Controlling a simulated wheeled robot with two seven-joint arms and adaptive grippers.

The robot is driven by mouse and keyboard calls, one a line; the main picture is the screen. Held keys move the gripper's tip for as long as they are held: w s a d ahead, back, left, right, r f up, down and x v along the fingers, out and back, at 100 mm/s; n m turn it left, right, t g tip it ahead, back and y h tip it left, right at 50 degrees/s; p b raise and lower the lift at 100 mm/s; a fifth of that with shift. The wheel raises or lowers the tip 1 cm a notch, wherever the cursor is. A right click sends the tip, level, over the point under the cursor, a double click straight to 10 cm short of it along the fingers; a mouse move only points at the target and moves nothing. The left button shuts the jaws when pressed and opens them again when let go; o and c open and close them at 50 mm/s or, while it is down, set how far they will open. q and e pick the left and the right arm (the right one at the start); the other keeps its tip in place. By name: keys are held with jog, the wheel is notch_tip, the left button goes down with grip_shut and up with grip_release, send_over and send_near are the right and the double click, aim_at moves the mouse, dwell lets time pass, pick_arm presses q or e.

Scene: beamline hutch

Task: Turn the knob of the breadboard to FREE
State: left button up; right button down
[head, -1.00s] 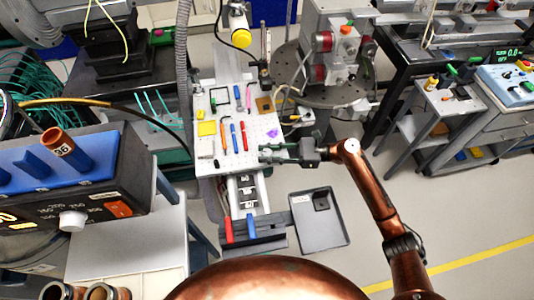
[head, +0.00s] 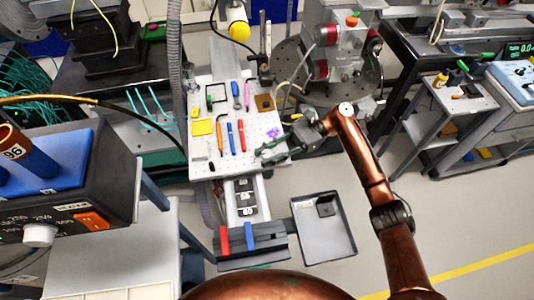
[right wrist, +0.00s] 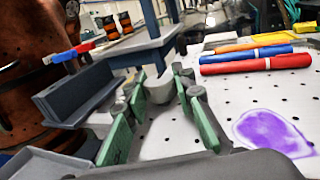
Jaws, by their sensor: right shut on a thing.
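The breadboard (head: 205,155) is a white perforated plate in the middle of the head view, with tools lying on it. My right gripper (head: 264,152) is at its near right edge. In the right wrist view, the green-padded fingers of my right gripper (right wrist: 160,95) are shut on a pale grey knob (right wrist: 159,88) at the board. The knob is hidden by the gripper in the head view. No FREE marking or knob pointer is readable. My left gripper is not in view.
Red and blue pens (right wrist: 256,63) and a purple patch (right wrist: 272,132) lie on the board near the gripper. A grey tray (head: 324,228) is below right of the board. A dark block with red and blue pieces (head: 250,250) stands in front. Open floor lies to the right.

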jog(key=shift+f, duration=0.15)
jog(key=c, duration=1.6)
grip_release()
jog(key=v, duration=1.2)
